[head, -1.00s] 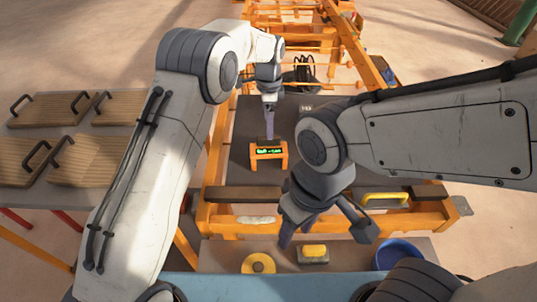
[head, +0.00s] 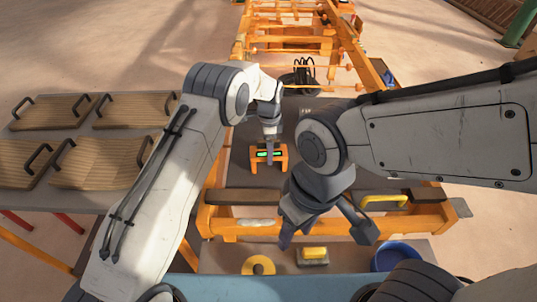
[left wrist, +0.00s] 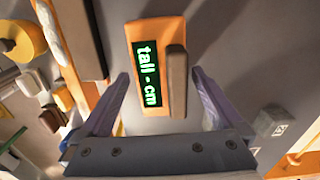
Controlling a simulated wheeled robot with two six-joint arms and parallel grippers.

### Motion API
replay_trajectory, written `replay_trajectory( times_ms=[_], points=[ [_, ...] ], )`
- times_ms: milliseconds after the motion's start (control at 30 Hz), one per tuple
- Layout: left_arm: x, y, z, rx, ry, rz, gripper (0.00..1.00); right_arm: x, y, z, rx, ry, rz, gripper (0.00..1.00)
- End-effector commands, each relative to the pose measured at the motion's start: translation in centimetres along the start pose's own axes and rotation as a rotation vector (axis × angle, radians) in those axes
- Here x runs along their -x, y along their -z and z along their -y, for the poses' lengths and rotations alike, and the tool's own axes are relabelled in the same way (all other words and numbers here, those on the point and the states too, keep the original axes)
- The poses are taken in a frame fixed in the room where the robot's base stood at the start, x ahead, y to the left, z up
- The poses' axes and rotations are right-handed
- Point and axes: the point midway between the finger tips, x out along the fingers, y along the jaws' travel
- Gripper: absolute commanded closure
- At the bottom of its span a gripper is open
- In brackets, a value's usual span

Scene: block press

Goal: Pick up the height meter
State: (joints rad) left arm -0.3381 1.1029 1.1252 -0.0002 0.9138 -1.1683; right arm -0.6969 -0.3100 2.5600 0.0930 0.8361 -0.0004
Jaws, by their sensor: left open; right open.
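The height meter (head: 281,158) is a small orange frame with a green-lit display, on the dark bench top beyond the front rail in the head view. In the left wrist view the height meter (left wrist: 145,35) shows "tall - cm" on its display, with a brown bar alongside. My left gripper (head: 269,149) is right at the meter and partly covers it. In the left wrist view my left gripper (left wrist: 160,76) is open, its fingers on either side of the meter's near end with gaps visible. My right gripper (head: 325,237) is open and empty above the front shelf.
Yellow tape roll (head: 258,265), a yellow-topped block (head: 314,254) and a blue bowl (head: 397,255) sit on the front shelf. A yellow handle (head: 384,201) is on the rail. Wooden boards with handles (head: 100,163) lie on the left table. A grey cube (left wrist: 270,122) is near the left gripper.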

Motion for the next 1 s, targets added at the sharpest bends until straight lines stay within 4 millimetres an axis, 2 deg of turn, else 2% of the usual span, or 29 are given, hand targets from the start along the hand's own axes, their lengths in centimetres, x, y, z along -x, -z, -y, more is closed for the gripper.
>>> replay_trajectory(
  times_ms=[100,133,267,300,367,400,767,867,1000],
  points=[
    [0.0,0.0,0.0,0.000,0.001,0.000,0.00,0.0,0.0,0.0,0.000,0.000,0.000,0.50],
    [0.0,0.0,0.0,0.000,0.001,0.000,0.04,0.0,0.0,0.0,0.000,0.000,0.000,0.50],
    [0.1,0.0,0.0,0.000,0.000,0.000,0.54,0.0,0.0,0.0,0.000,0.000,0.000,0.50],
    [0.1,0.0,0.0,0.000,0.000,0.000,0.69,0.0,0.0,0.0,0.000,0.000,0.000,0.50],
    [0.1,0.0,0.0,0.000,0.000,0.000,0.92,0.0,0.0,0.0,0.000,0.000,0.000,0.50],
    [0.1,0.0,0.0,0.000,0.000,0.000,1.00,0.0,0.0,0.0,0.000,0.000,0.000,0.50],
    [0.8,0.1,0.1,0.000,0.003,-0.001,1.00,-0.1,0.0,0.0,0.000,0.000,0.000,0.50],
    [1.7,0.1,0.1,0.000,0.005,-0.002,1.00,-0.3,0.0,0.0,0.000,0.000,0.000,0.50],
    [4.2,0.1,0.2,0.000,0.007,-0.003,1.00,-0.6,0.0,0.0,0.000,0.000,0.000,0.50]
  ],
)
